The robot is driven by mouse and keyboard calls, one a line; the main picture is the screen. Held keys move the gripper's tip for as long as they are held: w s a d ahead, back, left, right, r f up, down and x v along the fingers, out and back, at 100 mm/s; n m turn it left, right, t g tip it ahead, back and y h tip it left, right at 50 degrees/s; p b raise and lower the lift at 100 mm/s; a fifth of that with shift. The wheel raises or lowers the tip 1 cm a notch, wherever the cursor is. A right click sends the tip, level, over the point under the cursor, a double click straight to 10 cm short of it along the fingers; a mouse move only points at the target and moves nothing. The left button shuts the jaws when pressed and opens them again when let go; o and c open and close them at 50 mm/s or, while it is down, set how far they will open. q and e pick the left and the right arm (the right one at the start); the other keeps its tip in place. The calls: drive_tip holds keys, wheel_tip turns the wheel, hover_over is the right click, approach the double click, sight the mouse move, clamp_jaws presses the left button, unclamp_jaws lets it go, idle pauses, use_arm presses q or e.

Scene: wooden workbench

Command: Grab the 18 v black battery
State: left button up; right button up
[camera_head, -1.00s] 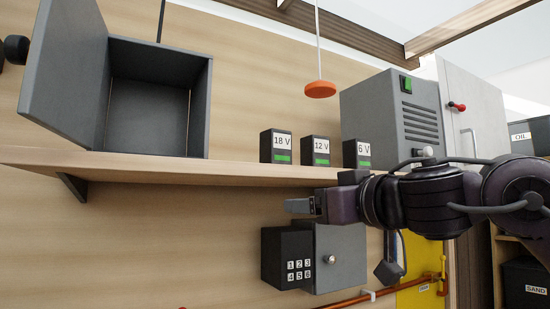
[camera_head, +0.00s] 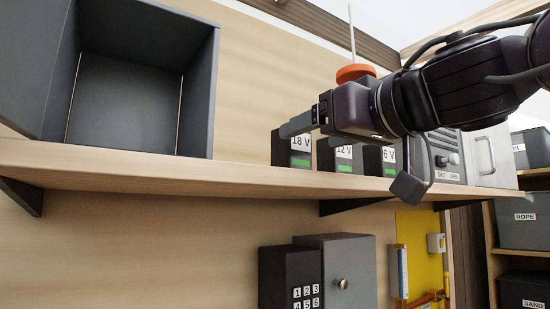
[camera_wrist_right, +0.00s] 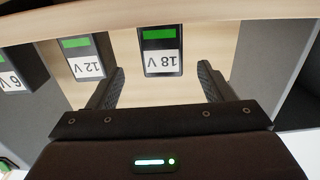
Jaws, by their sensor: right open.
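The 18 V black battery (camera_head: 292,153) stands on the wooden shelf, leftmost of three black batteries with green strips. My right gripper (camera_head: 296,123) is in front of it and near its top, partly covering it in the head view. In the right wrist view the 18 V battery (camera_wrist_right: 160,52) shows upside down, ahead of and between the two open fingers of my right gripper (camera_wrist_right: 162,84). The fingers look empty and apart from the battery. My left gripper is in neither view.
The 12 V battery (camera_head: 344,159) and 6 V battery (camera_head: 384,160) stand to the right on the shelf (camera_head: 150,166). An open grey box (camera_head: 128,110) is at the left. An orange hanging disc (camera_head: 354,72) is behind my right arm. A keypad box (camera_head: 290,278) is below the shelf.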

sight(300, 137)
drive_tip(key=shift+w+a+r, duration=0.1)
drive_tip(key=shift+w+a, duration=0.25)
drive_tip(key=shift+w, duration=0.2)
drive_tip(key=w+a+p, duration=0.1)
drive_tip(key=p, duration=0.1)
drive_tip(key=w+a+p, duration=0.1)
drive_tip(key=shift+r+p, duration=0.3)
drive_tip(key=shift+p, duration=0.05)
drive_tip(key=shift+f+p+x, duration=0.25)
drive_tip(key=shift+p+x, duration=0.05)
drive_tip(key=shift+x, duration=0.85)
drive_tip(key=shift+w+a+f, duration=0.1)
drive_tip(key=shift+w+a, duration=0.05)
drive_tip(key=shift+s, duration=0.25)
drive_tip(key=c, duration=0.5)
drive_tip(key=shift+w, duration=0.1)
drive_tip(key=c, duration=0.7)
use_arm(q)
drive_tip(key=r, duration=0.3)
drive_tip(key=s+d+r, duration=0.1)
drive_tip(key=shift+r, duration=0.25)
use_arm(e)
drive_tip(key=shift+c, duration=0.5)
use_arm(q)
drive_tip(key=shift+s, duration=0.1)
